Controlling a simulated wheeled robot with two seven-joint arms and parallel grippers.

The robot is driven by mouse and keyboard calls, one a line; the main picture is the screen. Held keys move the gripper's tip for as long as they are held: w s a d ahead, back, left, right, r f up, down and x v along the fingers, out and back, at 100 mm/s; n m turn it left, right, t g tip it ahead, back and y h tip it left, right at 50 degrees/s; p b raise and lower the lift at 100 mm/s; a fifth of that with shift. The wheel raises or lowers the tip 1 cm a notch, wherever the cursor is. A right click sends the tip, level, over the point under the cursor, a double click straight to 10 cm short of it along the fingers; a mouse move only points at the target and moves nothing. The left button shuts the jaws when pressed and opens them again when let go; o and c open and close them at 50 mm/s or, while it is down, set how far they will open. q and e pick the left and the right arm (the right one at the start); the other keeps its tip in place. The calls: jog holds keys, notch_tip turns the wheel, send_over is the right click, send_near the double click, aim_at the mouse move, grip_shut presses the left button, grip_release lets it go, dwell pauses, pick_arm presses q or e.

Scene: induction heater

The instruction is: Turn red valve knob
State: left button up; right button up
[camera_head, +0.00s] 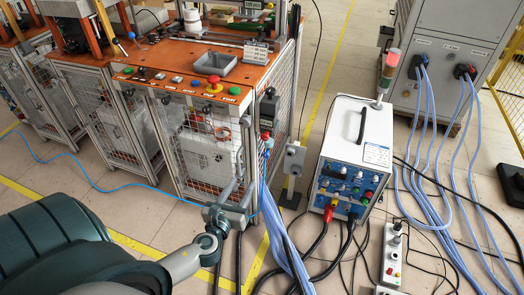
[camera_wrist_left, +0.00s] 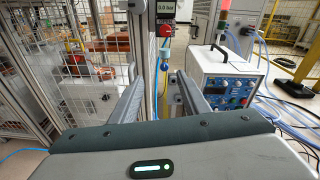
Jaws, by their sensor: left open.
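The red valve knob (camera_wrist_left: 165,31) sits just under a dark pressure gauge (camera_wrist_left: 165,9) reading 0.0 bar, on a metal post of the caged machine. In the head view the gauge (camera_head: 268,108) is at the machine's right corner, with the small knob (camera_head: 265,135) below it. My left gripper (camera_head: 238,188) is at the lower front of that corner, below the knob. In the left wrist view its two fingers (camera_wrist_left: 160,82) are apart with nothing held between them. The knob appears beyond and above the fingertips, not touched. My right gripper is not in view.
The orange-topped machine (camera_head: 160,58) with mesh sides stands at left. A white heater unit (camera_head: 350,145) with a red-green lamp (camera_head: 390,65) stands right of the gauge. Blue hoses (camera_head: 283,235) and black cables run over the floor. A grey cabinet (camera_head: 450,70) stands behind.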

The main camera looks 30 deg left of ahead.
aim_at(264, 138)
pick_arm(q)
jog(key=r, duration=0.1)
jog(key=r+m+t, duration=0.1)
jog(key=r, duration=0.1)
jog(key=r+m, duration=0.1)
jog(key=shift+w+d+r+t, duration=0.25)
jog(key=shift+d+r+t, duration=0.05)
jog(key=shift+d+r, duration=0.1)
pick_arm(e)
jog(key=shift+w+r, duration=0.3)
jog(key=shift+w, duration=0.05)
pick_arm(q)
jog(key=shift+w, duration=0.15)
jog(key=x, duration=1.5)
jog(key=shift+w+a+f, duration=0.1)
jog(key=shift+w+a, duration=0.05)
jog(key=shift+w, duration=0.15)
jog(key=shift+w+a, duration=0.15)
jog(key=shift+w, duration=0.6)
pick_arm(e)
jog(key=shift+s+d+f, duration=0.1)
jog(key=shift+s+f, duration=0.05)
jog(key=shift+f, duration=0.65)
pick_arm(q)
jog(key=c, duration=1)
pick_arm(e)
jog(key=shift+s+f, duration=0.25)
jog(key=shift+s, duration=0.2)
